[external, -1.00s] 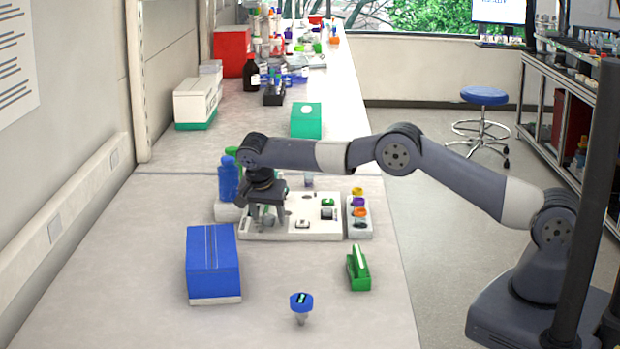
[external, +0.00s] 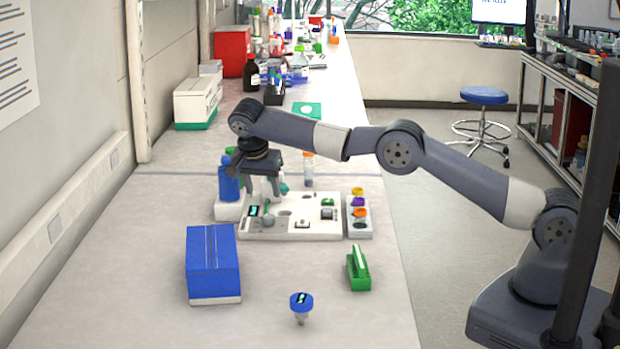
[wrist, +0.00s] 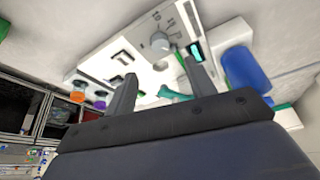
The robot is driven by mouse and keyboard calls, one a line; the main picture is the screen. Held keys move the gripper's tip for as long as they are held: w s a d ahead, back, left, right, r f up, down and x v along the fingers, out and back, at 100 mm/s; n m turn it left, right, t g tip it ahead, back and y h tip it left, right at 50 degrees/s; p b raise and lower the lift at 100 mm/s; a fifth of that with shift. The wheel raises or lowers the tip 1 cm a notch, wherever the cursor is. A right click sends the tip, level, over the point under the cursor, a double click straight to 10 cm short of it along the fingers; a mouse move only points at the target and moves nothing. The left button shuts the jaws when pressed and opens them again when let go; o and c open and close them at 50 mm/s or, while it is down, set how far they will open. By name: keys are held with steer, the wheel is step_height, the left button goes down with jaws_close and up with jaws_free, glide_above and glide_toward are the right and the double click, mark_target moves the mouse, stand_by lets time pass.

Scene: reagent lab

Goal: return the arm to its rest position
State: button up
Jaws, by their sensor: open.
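My gripper (external: 265,187) hangs from my raised arm, pointing down above the back left part of a white instrument base (external: 290,226). Its two fingers are apart with nothing seen between them, and it also shows open in the wrist view (wrist: 164,82). The white base fills the upper middle of the wrist view (wrist: 140,50), with a grey knob (wrist: 160,42) beyond the fingers. A teal piece (wrist: 173,94) shows behind the fingers there; whether they touch it I cannot tell.
A blue bottle (external: 229,182) stands close left of my gripper. A tube with an orange cap (external: 309,170) stands behind the base. A rack with coloured caps (external: 358,217) is at its right. A blue box (external: 212,263), green holder (external: 358,270) and blue-capped tube (external: 301,305) are in front.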

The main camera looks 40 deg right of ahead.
mark_target(268, 216)
steer(key=p+x, duration=0.1)
steer(key=x, duration=0.8)
steer(key=shift+w+f+b, duration=0.1)
steer(key=shift+f+b, duration=0.25)
steer(key=shift+f, duration=0.05)
steer(key=shift+n+t+b, duration=0.3)
steer(key=shift+n+b, duration=0.3)
steer(key=shift+n, duration=0.3)
steer(key=n, duration=0.1)
steer(key=n+y+b, duration=0.1)
steer(key=n, duration=0.1)
steer(key=shift+s+d+r+t+y, duration=0.1)
steer(key=shift+s+t+y, duration=0.1)
steer(key=shift+t+y, duration=0.1)
steer(key=n+y, duration=0.1)
steer(key=n, duration=0.2)
steer(key=shift+d+r+t, duration=0.1)
steer(key=shift+t, duration=0.2)
steer(key=n+y+p, duration=0.1)
steer(key=n, duration=0.3)
steer(key=shift+y, duration=0.3)
steer(key=shift+s+r+n, duration=0.15)
steer(key=shift+r+n, duration=0.15)
steer(key=shift+r, duration=0.1)
steer(key=b+v, duration=0.1)
steer(key=v, duration=0.7)
steer(key=shift+s+b, duration=0.2)
steer(key=shift+b, duration=0.15)
steer(key=shift+o, duration=0.3)
